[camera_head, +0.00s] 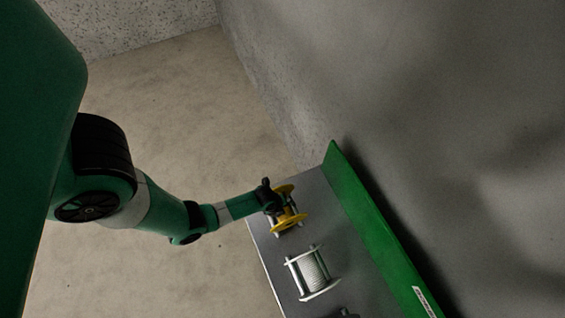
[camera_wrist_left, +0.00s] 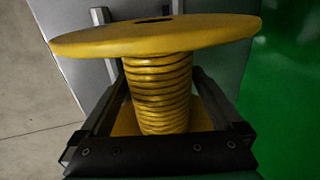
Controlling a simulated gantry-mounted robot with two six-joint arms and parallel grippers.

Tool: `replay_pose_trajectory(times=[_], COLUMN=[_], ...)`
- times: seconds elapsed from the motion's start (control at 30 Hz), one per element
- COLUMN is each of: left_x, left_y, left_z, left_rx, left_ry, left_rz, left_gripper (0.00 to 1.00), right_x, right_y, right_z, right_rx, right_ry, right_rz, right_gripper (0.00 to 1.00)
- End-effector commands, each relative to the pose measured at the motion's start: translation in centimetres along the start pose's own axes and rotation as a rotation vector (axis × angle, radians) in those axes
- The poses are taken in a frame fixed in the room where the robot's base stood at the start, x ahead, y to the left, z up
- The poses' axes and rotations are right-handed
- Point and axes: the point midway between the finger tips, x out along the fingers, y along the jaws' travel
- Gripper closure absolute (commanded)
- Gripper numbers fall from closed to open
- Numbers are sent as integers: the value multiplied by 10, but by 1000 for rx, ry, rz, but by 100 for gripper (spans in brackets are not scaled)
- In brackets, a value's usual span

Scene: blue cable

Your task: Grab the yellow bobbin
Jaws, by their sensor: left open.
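The yellow bobbin (camera_head: 291,221) stands at the far end of the grey shelf in the head view. In the left wrist view, its yellow top flange (camera_wrist_left: 155,36) and wound core (camera_wrist_left: 158,95) fill the middle. My left gripper (camera_head: 272,199) is at the bobbin, partly covering it. In the left wrist view my left gripper (camera_wrist_left: 158,85) is open, with one finger on each side of the core, below the top flange. I cannot tell whether the fingers touch the core. The lower flange is partly hidden behind the gripper. My right gripper is not in view.
A white bobbin (camera_head: 312,271) stands on the grey shelf (camera_head: 272,262) nearer than the yellow one. A small dark object (camera_head: 346,313) shows at the bottom edge. A green panel (camera_head: 375,225) runs along the shelf's right side, beside a grey wall.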

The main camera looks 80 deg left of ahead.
Motion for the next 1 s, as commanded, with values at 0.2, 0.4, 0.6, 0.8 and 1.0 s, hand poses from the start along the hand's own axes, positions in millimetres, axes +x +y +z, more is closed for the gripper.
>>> replay_pose_trajectory(times=[0.2, 0.4, 0.6, 0.8, 1.0], left_x=[0, 0, 0, -1, -5], left_y=[0, 0, 0, -2, -3], left_z=[0, 0, 0, 0, 0], left_rx=[0, 0, 0, 0, 0], left_ry=[0, 0, 0, 0, 0], left_rz=[0, 0, 0, -3, -3], left_gripper=[34, 70, 100, 100, 100], right_x=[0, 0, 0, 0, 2], right_y=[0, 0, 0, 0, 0], right_z=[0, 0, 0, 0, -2], right_rx=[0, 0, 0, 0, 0], right_ry=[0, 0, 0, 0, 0], right_rz=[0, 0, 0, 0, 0], right_gripper=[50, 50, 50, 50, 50])
